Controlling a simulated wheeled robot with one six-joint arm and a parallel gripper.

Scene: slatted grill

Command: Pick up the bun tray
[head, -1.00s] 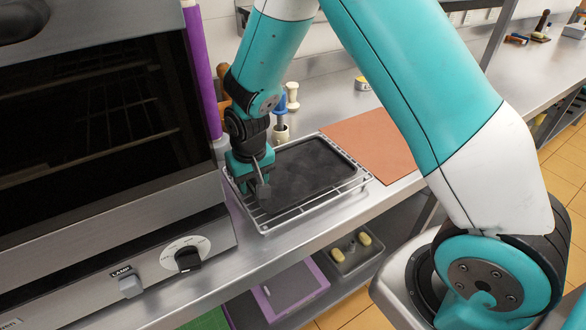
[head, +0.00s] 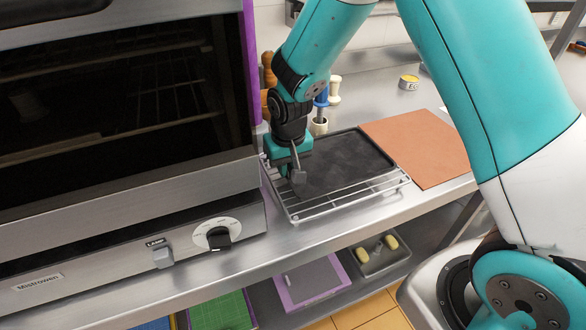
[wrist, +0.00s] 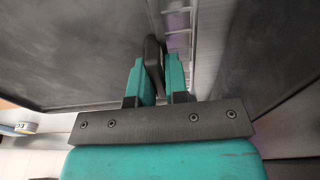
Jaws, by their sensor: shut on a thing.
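The bun tray (head: 340,165) is a dark, shallow rectangular pan. It lies over a wire rack on the steel counter, to the right of the oven, in the head view. Its dark surface fills the upper left of the wrist view (wrist: 70,50). My gripper (head: 297,172) is at the tray's left edge, pointing down. In the wrist view the jaws (wrist: 155,75) are shut on the tray's dark rim. The far part of the tray's left edge is hidden behind my gripper in the head view.
The wire rack (head: 350,201) lies under the tray. The oven (head: 110,150) stands close on the left. A reddish-brown mat (head: 422,148) lies to the right. Wooden and blue-handled tools (head: 321,110) stand behind. A purple tray (head: 310,284) sits on the shelf below.

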